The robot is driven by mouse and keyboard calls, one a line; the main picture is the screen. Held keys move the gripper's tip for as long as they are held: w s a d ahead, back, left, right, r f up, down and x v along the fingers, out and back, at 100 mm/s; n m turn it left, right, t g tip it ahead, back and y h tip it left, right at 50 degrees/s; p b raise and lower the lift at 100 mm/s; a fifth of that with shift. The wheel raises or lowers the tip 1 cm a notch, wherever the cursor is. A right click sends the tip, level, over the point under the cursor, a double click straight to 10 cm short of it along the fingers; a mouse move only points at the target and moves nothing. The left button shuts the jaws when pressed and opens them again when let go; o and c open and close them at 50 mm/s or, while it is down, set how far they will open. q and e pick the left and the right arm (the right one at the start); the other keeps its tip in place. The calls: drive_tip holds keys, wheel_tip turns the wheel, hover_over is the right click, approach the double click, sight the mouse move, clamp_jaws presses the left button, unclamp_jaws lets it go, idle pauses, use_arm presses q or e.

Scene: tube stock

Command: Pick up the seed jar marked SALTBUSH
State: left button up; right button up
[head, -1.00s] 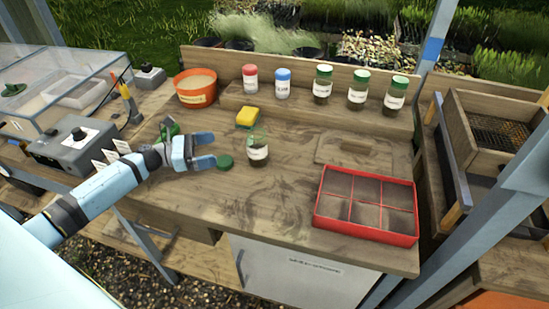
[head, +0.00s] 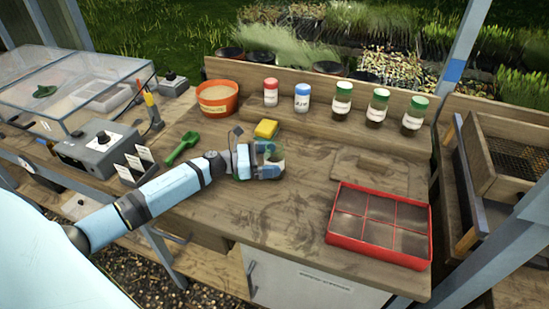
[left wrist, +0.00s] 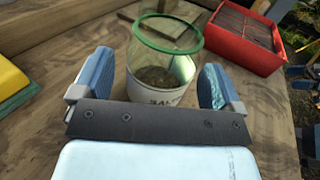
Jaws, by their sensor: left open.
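My left gripper (head: 271,162) is open at an uncapped clear jar (head: 279,160) on the bench, hiding most of it in the head view. In the left wrist view the jar (left wrist: 163,70) stands upright between the two open fingers of the left gripper (left wrist: 158,82), with a narrow gap at the left finger. It has a green ring at its mouth, dark contents and a white label (left wrist: 160,98) reading "SAL", the rest cut off by the gripper. My right gripper is not in view.
A yellow sponge (head: 266,129) lies just behind the jar. A red sectioned tray (head: 380,262) stands to the right. Several capped jars, including a green-capped one (head: 342,100), stand on the back shelf. A green scoop (head: 182,148) and orange bowl (head: 217,98) are to the left.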

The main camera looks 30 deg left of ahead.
use_arm(q)
drive_tip(key=shift+x, duration=0.8)
drive_tip(key=shift+a, duration=0.1)
drive_tip(key=c, duration=1.1)
drive_tip(key=shift+c, duration=0.2)
